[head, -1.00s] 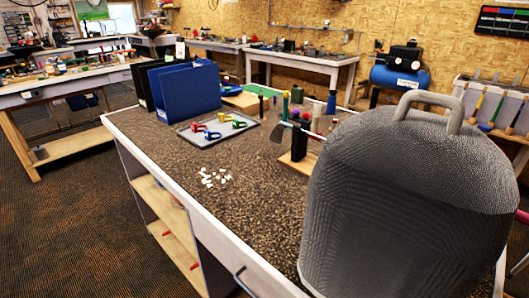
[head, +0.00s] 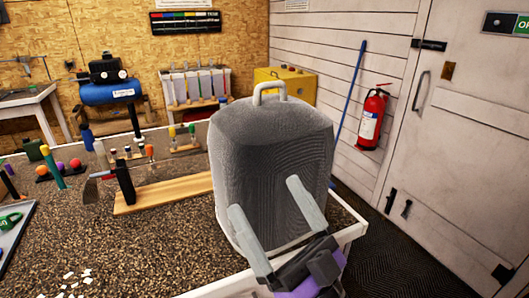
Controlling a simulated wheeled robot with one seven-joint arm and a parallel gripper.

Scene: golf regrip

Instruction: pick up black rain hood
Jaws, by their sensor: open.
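The rain hood (head: 270,145) looks dark grey to black, a tall rounded cover with a loop handle (head: 270,90) on top. It stands upright at the right end of the workbench (head: 160,235) in the head view. My gripper (head: 268,205) is in front of the hood's lower front, with its two pale fingers spread apart and pointing up toward it. Nothing is between the fingers except the hood's face behind them. I cannot tell whether the fingertips touch the hood. The fingers and wrist hide part of its lower edge.
A wooden board with a black holder (head: 125,182) stands left of the hood. A rack of tools (head: 180,140) is behind it. Small white pieces (head: 75,278) lie at the lower left. A fire extinguisher (head: 371,118) hangs on the right wall, beside open dark floor.

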